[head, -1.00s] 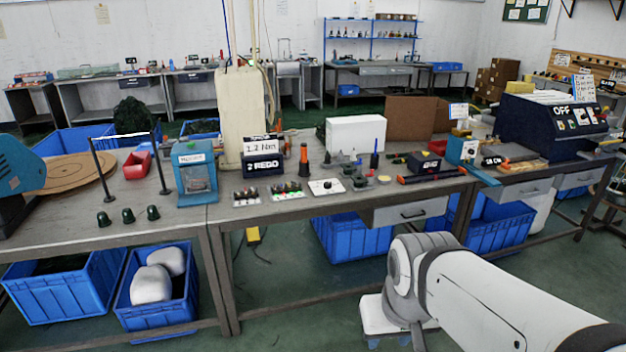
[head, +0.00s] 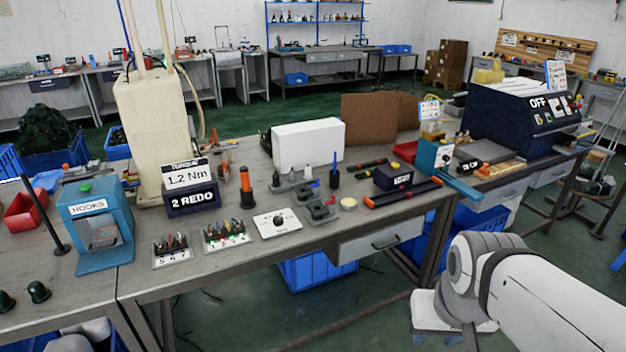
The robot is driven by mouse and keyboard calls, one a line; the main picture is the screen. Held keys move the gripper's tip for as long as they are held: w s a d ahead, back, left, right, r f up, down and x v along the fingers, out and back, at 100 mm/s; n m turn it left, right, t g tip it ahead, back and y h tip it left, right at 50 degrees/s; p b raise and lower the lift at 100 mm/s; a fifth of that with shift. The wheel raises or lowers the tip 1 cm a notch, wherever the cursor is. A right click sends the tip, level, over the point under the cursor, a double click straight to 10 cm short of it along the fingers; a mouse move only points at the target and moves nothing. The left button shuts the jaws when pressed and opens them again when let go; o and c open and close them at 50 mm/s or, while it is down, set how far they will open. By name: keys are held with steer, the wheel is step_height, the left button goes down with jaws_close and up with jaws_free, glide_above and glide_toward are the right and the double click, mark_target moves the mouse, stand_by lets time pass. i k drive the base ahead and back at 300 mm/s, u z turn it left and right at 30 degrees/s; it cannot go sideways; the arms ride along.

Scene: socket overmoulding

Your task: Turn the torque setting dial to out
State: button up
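A white plate with a dark round dial (head: 279,219) lies on the bench near its front edge, in the middle of the head view; its markings are too small to read. Behind it to the left, a torque display (head: 190,187) reads "1.2 Nm" above "2 REDO". My arm shows at the lower right, in front of the bench and well apart from the dial. My gripper is not in view.
Two small trays of coloured parts (head: 226,234) (head: 172,249) sit left of the dial plate. An orange and black driver (head: 246,188) stands behind it. Dark fixtures (head: 317,207) lie to its right. A blue "HOOKS" box (head: 96,228) stands at left. The floor before the bench is partly clear.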

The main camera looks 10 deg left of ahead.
mark_target(278, 220)
steer(key=u, duration=0.2)
steer(key=i, duration=1.2)
steer(key=u, duration=0.8)
steer(key=k, duration=0.65)
steer(key=u, duration=0.15)
steer(key=i, duration=0.75)
steer(key=z, duration=0.1)
